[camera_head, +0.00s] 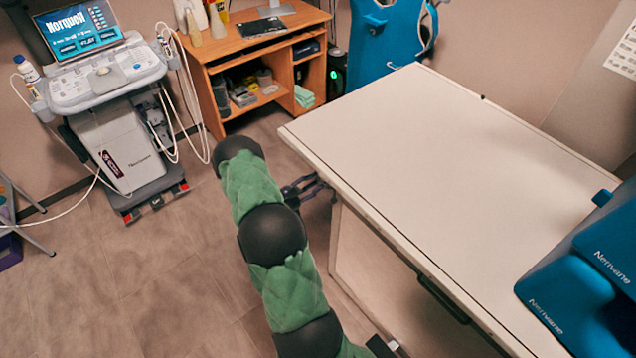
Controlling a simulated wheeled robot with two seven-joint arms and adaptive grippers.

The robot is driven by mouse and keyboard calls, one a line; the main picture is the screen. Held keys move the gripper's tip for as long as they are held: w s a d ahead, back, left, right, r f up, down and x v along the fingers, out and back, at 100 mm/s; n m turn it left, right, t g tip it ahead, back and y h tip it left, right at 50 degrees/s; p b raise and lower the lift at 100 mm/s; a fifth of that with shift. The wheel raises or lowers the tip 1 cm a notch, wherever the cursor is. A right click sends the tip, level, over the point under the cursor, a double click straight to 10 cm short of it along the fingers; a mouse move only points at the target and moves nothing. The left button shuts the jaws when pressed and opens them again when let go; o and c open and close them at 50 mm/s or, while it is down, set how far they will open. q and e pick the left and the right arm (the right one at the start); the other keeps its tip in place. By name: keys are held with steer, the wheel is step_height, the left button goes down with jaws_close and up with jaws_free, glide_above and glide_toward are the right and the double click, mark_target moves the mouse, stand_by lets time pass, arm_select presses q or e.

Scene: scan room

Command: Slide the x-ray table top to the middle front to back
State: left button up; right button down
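The x-ray table top (440,150) is a large pale slab with a thin dark-lined edge, running from the upper middle to the lower right. It rests on a pale base (365,265) and overhangs it at the near left end. My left gripper (310,188) is at the table's left edge, close to the slab's side. My green and black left arm partly hides it. I cannot tell whether its fingers touch the edge or are closed. My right gripper is not in view.
Blue Nerivane-marked equipment (580,290) is at the table's right end. An ultrasound cart (118,150) stands left, with cables hanging. A wooden desk (250,50) and a blue item (385,40) stand behind. The floor (130,280) left of the table is clear.

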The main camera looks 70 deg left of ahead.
arm_select(q)
steer(key=shift+x, duration=1.05)
jaws_close()
steer(key=p+v, duration=0.1)
steer(key=v, duration=0.6)
steer(key=shift+p, duration=0.35)
jaws_free()
steer(key=shift+s, duration=0.2)
